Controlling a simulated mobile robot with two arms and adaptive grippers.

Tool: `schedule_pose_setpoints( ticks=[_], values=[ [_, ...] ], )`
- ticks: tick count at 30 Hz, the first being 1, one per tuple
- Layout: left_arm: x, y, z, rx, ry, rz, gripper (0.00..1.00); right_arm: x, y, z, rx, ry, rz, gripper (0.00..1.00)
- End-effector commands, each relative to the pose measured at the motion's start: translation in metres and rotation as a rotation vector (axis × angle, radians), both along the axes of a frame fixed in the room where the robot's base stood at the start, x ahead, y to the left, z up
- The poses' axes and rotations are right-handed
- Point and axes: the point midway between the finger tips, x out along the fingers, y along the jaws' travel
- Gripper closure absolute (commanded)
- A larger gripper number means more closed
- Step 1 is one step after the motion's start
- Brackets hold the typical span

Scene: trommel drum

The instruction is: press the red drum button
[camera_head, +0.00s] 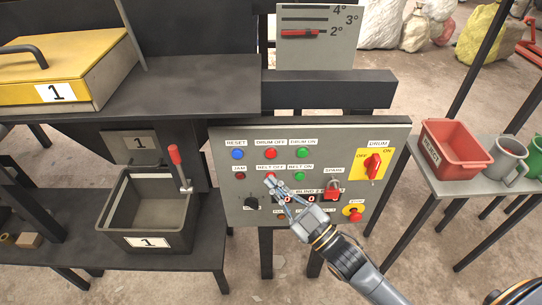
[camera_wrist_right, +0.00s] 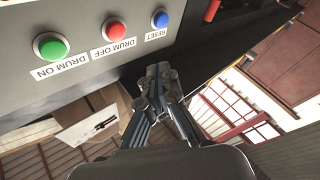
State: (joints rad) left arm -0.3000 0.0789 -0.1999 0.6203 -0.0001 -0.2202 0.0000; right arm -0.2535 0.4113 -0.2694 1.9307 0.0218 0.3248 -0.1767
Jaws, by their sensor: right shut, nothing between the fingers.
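The grey control panel (camera_head: 225,190) has a red DRUM OFF button (camera_head: 270,153) in its top row, between the blue RESET button (camera_head: 238,154) and the green DRUM ON button (camera_head: 302,153). My right gripper (camera_head: 269,181) is shut and empty, its tips appearing just below the DRUM OFF button, over the BELT OFF area. In the right wrist view, the gripper (camera_wrist_right: 158,72) points toward the panel's edge, and the red button (camera_wrist_right: 114,30) lies up and left of its tips, with a visible gap. My left gripper is out of view.
A red-handled lever (camera_head: 175,155) stands by a dark bin (camera_head: 128,215) at left. A red bin (camera_head: 452,150) and mugs sit on a side table.

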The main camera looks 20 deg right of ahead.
Motion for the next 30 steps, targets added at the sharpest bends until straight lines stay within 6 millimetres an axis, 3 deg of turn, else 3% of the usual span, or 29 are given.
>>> schedule_pose_setpoints(
  ticks=[6,12,30],
  values=[
    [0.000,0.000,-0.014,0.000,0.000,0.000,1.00,0.031,-0.009,-0.002,-0.002,-0.002,-0.001,1.00],
    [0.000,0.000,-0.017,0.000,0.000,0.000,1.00,0.050,-0.014,-0.001,-0.001,0.000,-0.001,1.00],
    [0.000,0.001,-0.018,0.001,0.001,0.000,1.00,0.057,-0.016,0.000,0.000,0.001,0.000,1.00]
  ],
)
